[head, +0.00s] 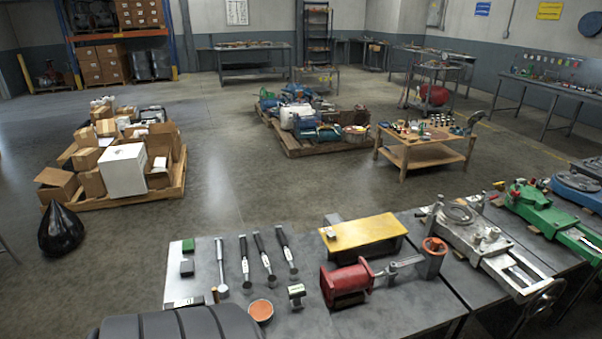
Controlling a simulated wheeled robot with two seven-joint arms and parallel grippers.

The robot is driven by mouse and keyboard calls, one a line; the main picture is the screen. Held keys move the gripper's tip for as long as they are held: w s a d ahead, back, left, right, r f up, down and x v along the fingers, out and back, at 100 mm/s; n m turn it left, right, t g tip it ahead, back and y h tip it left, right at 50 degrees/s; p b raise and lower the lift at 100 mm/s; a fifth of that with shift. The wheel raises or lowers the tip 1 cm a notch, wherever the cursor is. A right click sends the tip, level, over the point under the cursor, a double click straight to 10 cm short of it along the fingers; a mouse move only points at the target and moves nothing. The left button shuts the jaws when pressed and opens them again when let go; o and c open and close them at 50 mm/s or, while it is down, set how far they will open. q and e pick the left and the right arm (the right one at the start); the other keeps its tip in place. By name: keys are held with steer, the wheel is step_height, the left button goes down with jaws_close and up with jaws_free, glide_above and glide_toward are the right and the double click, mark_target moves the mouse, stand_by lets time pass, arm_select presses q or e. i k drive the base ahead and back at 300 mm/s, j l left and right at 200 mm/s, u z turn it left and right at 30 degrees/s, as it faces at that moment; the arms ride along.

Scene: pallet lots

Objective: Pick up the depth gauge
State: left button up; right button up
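I cannot make out a depth gauge for certain. On the near grey bench (233,314), a slim metal tool with a rounded lower end (221,270) lies at the left. To its right lie three dark-handled tools with pale lower parts: a left one (245,262), a middle one (265,258) and a right one (287,250). Neither of my grippers is in view.
An orange-topped round tin (260,311), a red vise (347,280) and a yellow-topped block (363,232) stand on the bench. Pallets of boxes (113,205) and mixed goods (293,150) and a wooden table (405,153) stand behind. Open floor (225,180) lies between them.

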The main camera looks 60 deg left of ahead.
mark_target(295, 292)
steer(key=i+z, duration=0.15)
steer(key=z, duration=0.3)
steer(key=i+j+z, duration=0.1)
steer(key=z, duration=0.85)
steer(key=i+j+z, duration=0.1)
steer(key=z, duration=0.3)
steer(key=j+z, duration=0.15)
steer(key=z, duration=0.3)
steer(key=j+z, duration=0.1)
steer(key=z, duration=0.35)
steer(key=j+z, duration=0.1)
steer(key=z, duration=0.3)
steer(key=j+z, duration=0.1)
steer(key=z, duration=0.35)
steer(key=j+z, duration=0.1)
steer(key=z, duration=0.8)
steer(key=k+z, duration=0.1)
steer(key=z, duration=0.35)
steer(key=k+z, duration=0.1)
steer(key=z, duration=0.85)
steer(key=l+z, duration=0.15)
steer(key=z, duration=0.3)
steer(key=k+l+z, duration=0.1)
steer(key=z, duration=0.35)
steer(key=l+z, duration=0.1)
steer(key=z, duration=0.35)
steer(key=l+z, duration=0.2)
steer(key=z, duration=0.3)
steer(key=l+z, duration=0.15)
steer(key=z, duration=0.3)
